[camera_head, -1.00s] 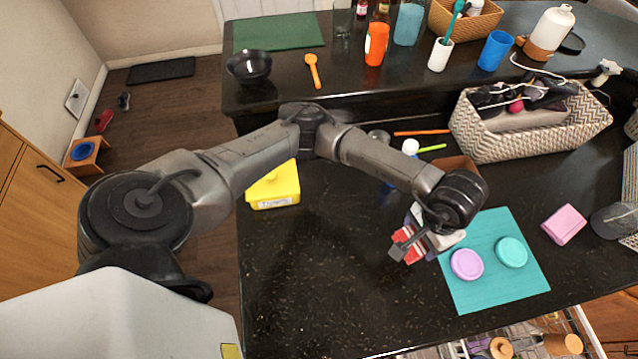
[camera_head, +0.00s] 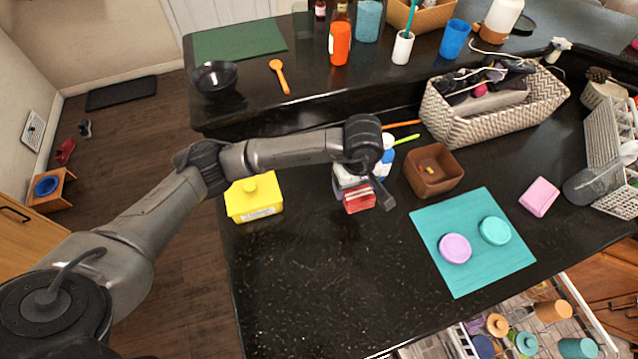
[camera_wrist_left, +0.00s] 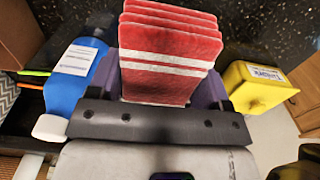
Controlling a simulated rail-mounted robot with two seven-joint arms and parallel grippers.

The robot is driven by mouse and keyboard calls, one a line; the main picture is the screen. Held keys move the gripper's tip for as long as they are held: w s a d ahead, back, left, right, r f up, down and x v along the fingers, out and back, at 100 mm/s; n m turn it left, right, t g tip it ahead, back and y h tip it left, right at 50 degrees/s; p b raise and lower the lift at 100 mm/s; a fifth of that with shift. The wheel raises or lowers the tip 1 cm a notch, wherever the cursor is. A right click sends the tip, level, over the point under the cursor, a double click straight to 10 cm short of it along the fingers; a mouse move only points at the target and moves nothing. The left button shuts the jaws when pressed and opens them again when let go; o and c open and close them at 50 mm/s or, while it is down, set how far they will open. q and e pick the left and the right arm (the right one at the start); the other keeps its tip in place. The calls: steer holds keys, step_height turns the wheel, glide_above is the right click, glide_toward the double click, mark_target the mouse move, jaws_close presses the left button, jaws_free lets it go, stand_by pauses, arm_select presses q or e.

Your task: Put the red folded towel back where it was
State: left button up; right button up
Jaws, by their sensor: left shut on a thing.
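The red folded towel (camera_head: 359,199) has white stripes and shows in the head view just below my left gripper. In the left wrist view the towel (camera_wrist_left: 168,55) stands out between the jaws, its folded layers at the top. My left gripper (camera_head: 366,190) is shut on it, over the black counter between the yellow box and the brown box. The head view does not clearly show whether the towel touches the counter. My right gripper is in neither view.
A yellow box (camera_head: 254,197) stands left of the towel, and a blue bottle (camera_wrist_left: 75,72) is close to the gripper. A brown box (camera_head: 433,170) and a teal mat (camera_head: 455,275) with two round lids are right. The front counter (camera_head: 310,285) is clear.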

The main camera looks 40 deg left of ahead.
arm_select(q)
glide_above(321, 188)
step_height(321, 188, down, 6)
steer(key=shift+a+f, duration=0.15)
steer(key=shift+f, duration=0.05)
steer(key=shift+f+p, duration=0.3)
steer(key=shift+f, duration=1.7)
steer(key=shift+f, duration=0.1)
steer(key=shift+f, duration=0.1)
steer(key=o, duration=0.8)
step_height(321, 188, up, 12)
steer(key=shift+r, duration=0.25)
